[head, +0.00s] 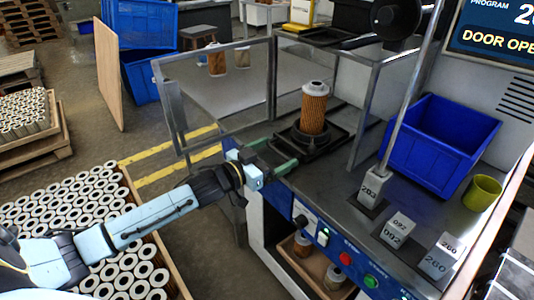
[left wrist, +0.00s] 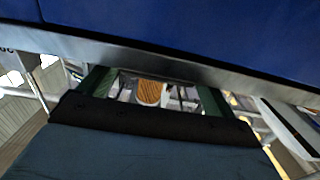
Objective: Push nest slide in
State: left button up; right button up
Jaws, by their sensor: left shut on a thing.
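The nest slide (head: 340,139) is a dark flat plate on the machine's deck, with a round black seat. An orange pleated filter cartridge (head: 314,108) with a pale top stands upright in it. My left gripper (head: 279,152) is at the slide's front left edge, its two green fingers spread apart and closed on the slide. In the left wrist view the green fingers frame a gap (left wrist: 155,92), with an orange patch of the cartridge (left wrist: 149,93) showing through it. The exact contact is hidden. My right gripper is not in view.
A framed clear door (head: 217,90) stands open at the left of the deck. A blue bin (head: 439,143), a yellow-green cup (head: 482,192) and numbered blocks (head: 398,228) occupy the right. The display (head: 494,28) reads "DOOR OPE", cut off. A crate of white-ended cartridges (head: 137,189) stands below left.

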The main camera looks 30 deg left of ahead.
pick_arm(q)
jog(key=shift+a, duration=0.2)
jog(key=o, duration=1.1)
jog(key=shift+s, duration=0.1)
jog(key=shift+s, duration=0.1)
jog(key=shift+s+a, duration=0.1)
jog(key=shift+s, duration=0.15)
jog(key=p+v, duration=0.3)
jog(key=v, duration=0.9)
jog(key=shift+s+a, duration=0.2)
jog(key=shift+s, duration=0.1)
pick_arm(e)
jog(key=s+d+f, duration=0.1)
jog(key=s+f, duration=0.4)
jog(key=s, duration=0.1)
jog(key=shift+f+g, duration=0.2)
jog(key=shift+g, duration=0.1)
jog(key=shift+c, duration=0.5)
